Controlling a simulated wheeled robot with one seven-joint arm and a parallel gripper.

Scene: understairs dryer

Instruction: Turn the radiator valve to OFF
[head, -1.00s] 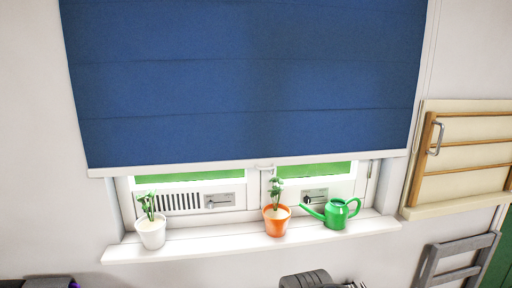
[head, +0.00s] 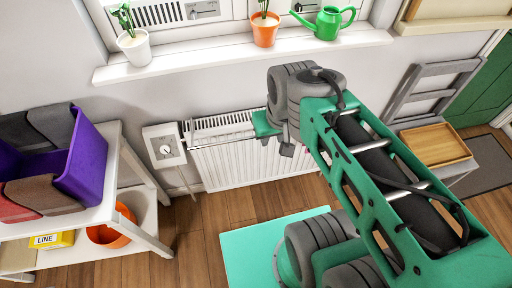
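A white square plate with a round dial (head: 165,148) stands just left of the radiator, with a thin pipe running down from it; it appears to be the radiator valve. The dial has a dark pointer mark, but its lettering is too small to read. The white ribbed radiator (head: 235,158) is on the wall under the window, its right part hidden behind my arm. My gripper (head: 286,148) seems to be at the far end of my green and grey arm, in front of the radiator and right of the dial. Its fingers are not clear.
A white shelf (head: 112,212) with a purple bin (head: 85,165) and an orange bucket (head: 112,232) stands left of the dial. The sill (head: 190,59) above holds two potted plants and a green watering can (head: 328,22). Wooden floor (head: 195,222) is open below the dial.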

